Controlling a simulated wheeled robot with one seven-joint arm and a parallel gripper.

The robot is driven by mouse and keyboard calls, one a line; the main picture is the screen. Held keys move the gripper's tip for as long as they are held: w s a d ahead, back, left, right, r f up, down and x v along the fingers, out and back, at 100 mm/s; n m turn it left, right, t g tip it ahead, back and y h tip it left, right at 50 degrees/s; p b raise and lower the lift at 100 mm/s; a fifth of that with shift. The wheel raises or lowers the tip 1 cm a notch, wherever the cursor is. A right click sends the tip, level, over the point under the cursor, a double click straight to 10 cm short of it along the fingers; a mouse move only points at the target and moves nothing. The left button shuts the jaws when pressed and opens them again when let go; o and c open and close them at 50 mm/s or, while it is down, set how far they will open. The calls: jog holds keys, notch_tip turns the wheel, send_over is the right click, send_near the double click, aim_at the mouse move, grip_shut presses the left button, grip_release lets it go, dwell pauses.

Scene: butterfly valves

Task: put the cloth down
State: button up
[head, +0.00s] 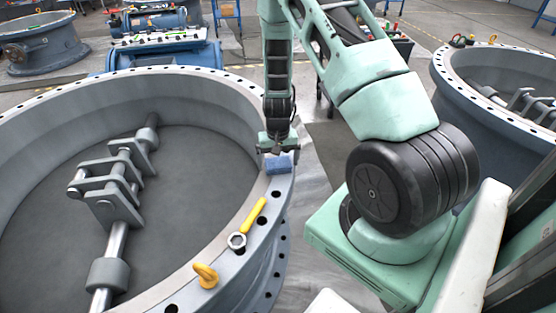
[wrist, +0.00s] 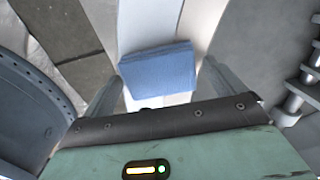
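The folded blue cloth (head: 279,164) lies on the right part of the flange rim of the large grey valve body (head: 60,105). In the wrist view the cloth (wrist: 158,70) sits between and just beyond my fingertips. My gripper (head: 279,150) is right above the cloth, pointing down. In the wrist view my gripper (wrist: 164,72) has its fingers spread wide, one at each side of the cloth. The left fingertip appears close to the cloth's edge, and a gap shows at the right one. Whether either finger touches the cloth is unclear.
A yellow-handled tool (head: 253,216), a metal ring or nut (head: 236,241) and a yellow eyebolt (head: 205,275) are on the same rim, nearer. The valve's shaft linkage (head: 112,185) rises inside the ring. Another valve body (head: 470,100) stands at the right.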

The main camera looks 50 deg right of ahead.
aim_at(278, 162)
notch_tip(278, 162, up, 12)
jog(key=a+r+n+y, duration=0.1)
jog(key=a+r+n, duration=0.4)
jog(key=a, duration=1)
jog(key=s+a+r+n, duration=0.35)
jog(key=s+a, duration=0.25)
jog(key=a, duration=0.2)
jog(key=s+a+r+n, duration=0.3)
jog(key=s+a+r, duration=0.2)
jog(key=a, duration=0.4)
jog(key=s+a+r+n, duration=0.2)
jog(key=s+a+n, duration=0.1)
jog(key=s, duration=0.6)
jog(key=shift+s+r, duration=0.15)
jog(key=shift+s, duration=0.1)
jog(key=shift+n, duration=0.25)
